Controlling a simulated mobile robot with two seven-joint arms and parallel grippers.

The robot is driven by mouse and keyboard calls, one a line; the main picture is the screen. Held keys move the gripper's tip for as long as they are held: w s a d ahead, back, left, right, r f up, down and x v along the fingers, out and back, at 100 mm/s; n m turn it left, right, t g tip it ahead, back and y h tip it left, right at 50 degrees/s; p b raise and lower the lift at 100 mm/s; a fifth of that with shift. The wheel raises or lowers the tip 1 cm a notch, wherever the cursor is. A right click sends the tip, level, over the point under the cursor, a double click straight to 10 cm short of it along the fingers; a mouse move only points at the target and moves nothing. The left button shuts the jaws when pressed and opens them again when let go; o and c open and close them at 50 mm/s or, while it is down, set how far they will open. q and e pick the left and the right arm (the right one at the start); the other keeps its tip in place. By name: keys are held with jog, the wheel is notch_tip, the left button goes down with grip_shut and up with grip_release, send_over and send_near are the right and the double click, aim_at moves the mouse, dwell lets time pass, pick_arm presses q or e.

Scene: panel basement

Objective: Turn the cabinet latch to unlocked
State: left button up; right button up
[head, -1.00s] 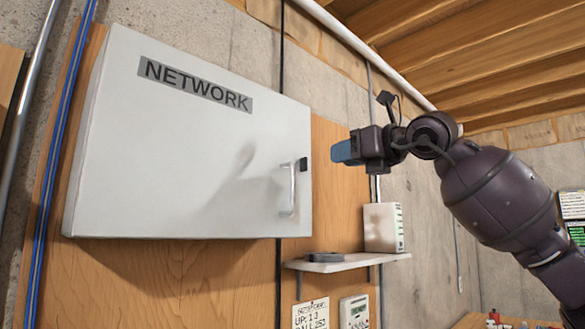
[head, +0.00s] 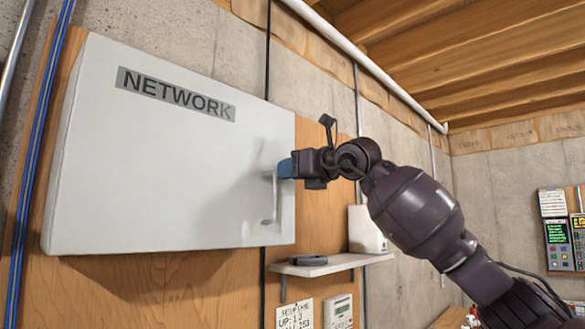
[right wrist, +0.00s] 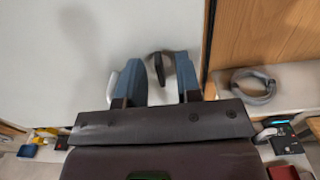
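The white cabinet (head: 150,170) marked NETWORK hangs on the wall, its door closed. Its pale bar handle (head: 267,199) is near the door's right edge. In the head view my right gripper (head: 287,168) is at that edge, just above the handle, and its blue fingers hide the latch. In the right wrist view the small black latch (right wrist: 157,68) shows between the two blue fingertips of my right gripper (right wrist: 159,72). The fingers are open, with gaps on both sides of the latch. The handle (right wrist: 117,80) is just outside the left finger. My left gripper is not in view.
A small shelf (head: 340,263) below the cabinet's right edge holds a coil of grey cable (right wrist: 254,86) and a white box (head: 366,229). A note (head: 295,315) and a meter (head: 338,311) hang below. Handheld instruments hang on the far right wall.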

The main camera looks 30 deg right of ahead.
grip_shut()
jog(key=shift+n, duration=0.4)
jog(key=shift+a+f+n+p, duration=0.1)
jog(key=shift+n+p, duration=0.25)
jog(key=shift+n, duration=3.9)
jog(key=shift+a+f+n+p, duration=0.1)
jog(key=shift+n+p, duration=0.25)
jog(key=shift+n, duration=3.9)
